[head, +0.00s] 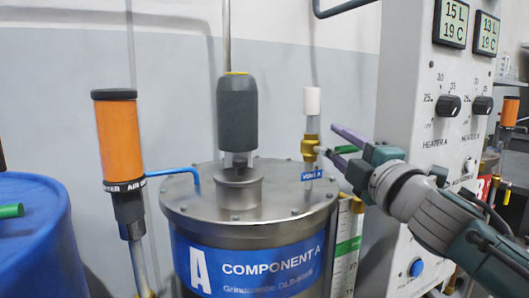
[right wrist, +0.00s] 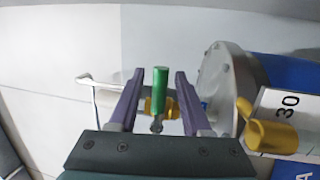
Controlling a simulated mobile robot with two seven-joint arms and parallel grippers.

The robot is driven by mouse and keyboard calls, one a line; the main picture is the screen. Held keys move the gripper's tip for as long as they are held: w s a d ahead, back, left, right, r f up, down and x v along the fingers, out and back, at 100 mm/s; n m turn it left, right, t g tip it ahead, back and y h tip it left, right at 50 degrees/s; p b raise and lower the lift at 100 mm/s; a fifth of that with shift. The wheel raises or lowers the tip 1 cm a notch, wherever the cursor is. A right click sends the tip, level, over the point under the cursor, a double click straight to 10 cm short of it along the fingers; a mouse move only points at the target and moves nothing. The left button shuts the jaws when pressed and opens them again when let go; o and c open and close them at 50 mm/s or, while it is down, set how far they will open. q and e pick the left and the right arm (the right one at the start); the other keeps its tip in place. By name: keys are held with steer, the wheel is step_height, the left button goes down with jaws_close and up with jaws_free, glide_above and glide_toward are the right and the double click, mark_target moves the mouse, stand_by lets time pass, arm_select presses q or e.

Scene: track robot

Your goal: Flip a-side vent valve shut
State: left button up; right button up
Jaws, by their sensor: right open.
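The vent valve (head: 310,149) is a brass fitting with a white cap, standing on the right of the Component A tank lid (head: 265,188), beside the "VENT A" tag (head: 312,175). Its green handle (head: 346,149) points right, towards my right gripper (head: 334,143). That gripper is open, with one purple finger on either side of the handle. In the right wrist view the green handle (right wrist: 160,88) stands between the two fingers (right wrist: 160,72), with a visible gap on each side. The brass valve body (right wrist: 160,108) shows behind it. My left gripper is not in view.
The grey control cabinet (head: 400,75) with knobs and displays stands close on the right. An orange cylinder (head: 117,138) and a blue drum (head: 35,245) are on the left. A dark grey cylinder (head: 237,112) rises from the lid's middle. A level scale (head: 345,250) hangs beside the tank.

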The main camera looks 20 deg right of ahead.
steer(key=v, duration=0.8)
steer(key=shift+s, duration=0.3)
